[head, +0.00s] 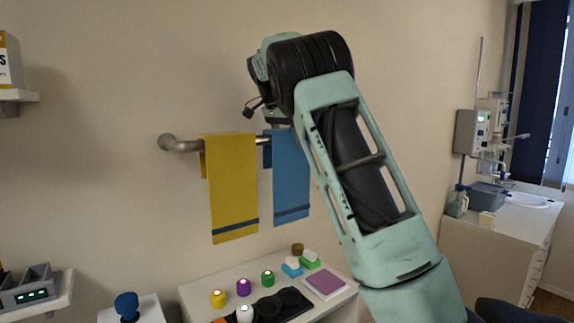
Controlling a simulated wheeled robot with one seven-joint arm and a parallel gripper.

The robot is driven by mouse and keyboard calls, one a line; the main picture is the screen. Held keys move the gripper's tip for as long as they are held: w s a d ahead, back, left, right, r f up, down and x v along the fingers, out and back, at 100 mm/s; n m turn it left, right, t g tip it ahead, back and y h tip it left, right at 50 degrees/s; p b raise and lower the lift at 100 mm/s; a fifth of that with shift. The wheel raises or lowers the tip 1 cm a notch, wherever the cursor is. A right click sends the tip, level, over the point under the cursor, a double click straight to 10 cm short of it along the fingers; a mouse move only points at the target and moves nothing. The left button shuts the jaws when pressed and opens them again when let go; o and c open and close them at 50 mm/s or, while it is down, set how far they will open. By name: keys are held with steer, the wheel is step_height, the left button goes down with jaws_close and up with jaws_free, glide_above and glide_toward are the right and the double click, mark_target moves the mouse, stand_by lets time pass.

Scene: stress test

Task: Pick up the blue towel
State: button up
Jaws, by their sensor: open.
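The blue towel (290,180) hangs over a metal wall rail (182,146), just right of a yellow towel. It has a darker stripe near its lower edge. My arm covers part of its upper right side and the rail's right end. My gripper (254,107) shows only in part, as a small dark piece beyond my wrist, above the rail and the towels. It is open, and no towel is seen in it. The rest of it is hidden behind my arm.
The yellow towel (232,185) hangs close beside the blue one. Below stands a white table (205,286) with several coloured jars, sponges, a purple book (325,283) and a black tray. A wall shelf (18,96) is at upper left. A sink counter (495,235) is at right.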

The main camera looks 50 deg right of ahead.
stand_by(0.3)
steer(key=c, duration=1.5)
steer(key=shift+o, duration=0.2)
